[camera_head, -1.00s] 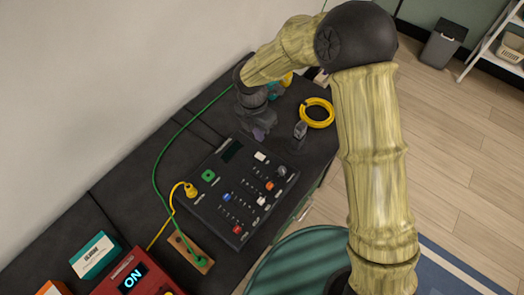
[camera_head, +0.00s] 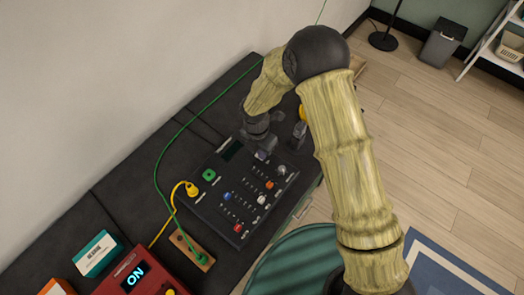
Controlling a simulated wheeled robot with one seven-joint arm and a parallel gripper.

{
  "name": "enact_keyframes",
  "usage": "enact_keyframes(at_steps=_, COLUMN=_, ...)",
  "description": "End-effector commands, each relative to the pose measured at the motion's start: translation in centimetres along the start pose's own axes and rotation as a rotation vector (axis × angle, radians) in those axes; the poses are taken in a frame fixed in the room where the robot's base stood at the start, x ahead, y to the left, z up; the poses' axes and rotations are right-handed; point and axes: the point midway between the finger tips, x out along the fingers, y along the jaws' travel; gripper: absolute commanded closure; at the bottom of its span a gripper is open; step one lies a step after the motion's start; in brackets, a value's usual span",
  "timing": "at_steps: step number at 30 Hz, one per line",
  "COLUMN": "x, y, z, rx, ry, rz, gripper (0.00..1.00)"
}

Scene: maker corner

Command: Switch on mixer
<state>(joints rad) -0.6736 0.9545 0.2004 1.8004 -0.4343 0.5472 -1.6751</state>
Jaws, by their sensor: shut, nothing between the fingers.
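The mixer (camera_head: 213,211) is a black panel lying on the dark bench top. My gripper (camera_head: 264,154) is shut and empty, low over the far right part of the mixer.
A yellow plug (camera_head: 191,189) sits at the mixer's left edge. A green cable runs to a wooden block (camera_head: 191,250). A red box (camera_head: 125,272) reading "ON" and a teal-and-white box (camera_head: 96,253) lie at the near left. A grey object (camera_head: 299,135) stands right of my gripper.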

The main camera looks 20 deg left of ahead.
Motion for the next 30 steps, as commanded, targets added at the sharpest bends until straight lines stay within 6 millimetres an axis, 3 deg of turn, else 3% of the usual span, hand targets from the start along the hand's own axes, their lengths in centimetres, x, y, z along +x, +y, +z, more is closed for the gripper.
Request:
enact_keyframes(at_steps=11, x=0.5, y=-0.2, z=0.2, rx=0.005, ry=0.001, rz=-0.002, gripper=1.0)
enact_keyframes(at_steps=30, x=-0.1, y=1.4, z=0.1, rx=0.003, ry=0.0, rz=0.001, gripper=1.0)
